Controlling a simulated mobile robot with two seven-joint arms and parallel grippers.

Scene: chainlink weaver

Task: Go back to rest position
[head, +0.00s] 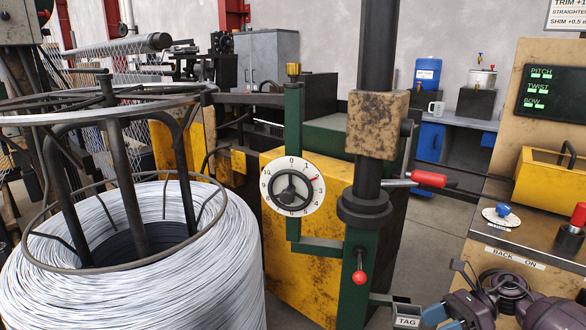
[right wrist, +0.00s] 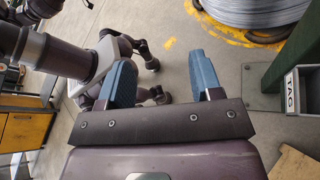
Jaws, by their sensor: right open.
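I cannot make out my left gripper in either view.
A big wire coil (head: 140,285) on a stand fills the left. A green post with a dial (head: 291,186) and a red-handled lever (head: 428,179) stands mid-view. A bench with knobs (head: 500,237) and a yellow bin (head: 545,185) is at right. Grey floor (head: 425,225) lies between.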

